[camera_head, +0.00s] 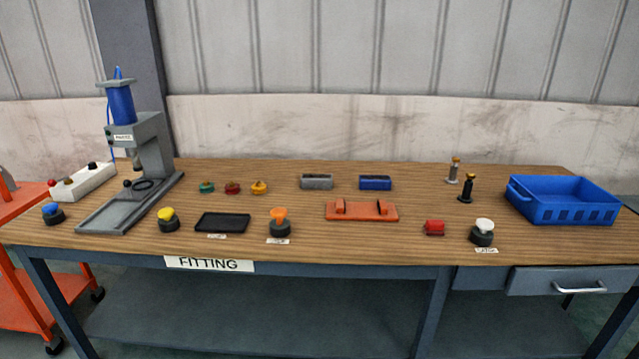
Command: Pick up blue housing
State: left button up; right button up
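Neither of my grippers shows in the head view.
A grey press (150,150) stands at the left, and a blue crate (562,211) at the right. Small coloured parts, a black tray (222,222), push buttons and two upright posts (467,188) stand about. Bare table surrounds the blue housing closely.

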aim_at(370, 182)
jog(key=i+j, duration=0.1)
jog(key=j, duration=0.15)
jog(key=i+j, duration=0.15)
jog(key=i+j+z, duration=0.1)
jog(key=z, duration=0.3)
jog(key=j+z, duration=0.55)
jog(key=z, duration=0.3)
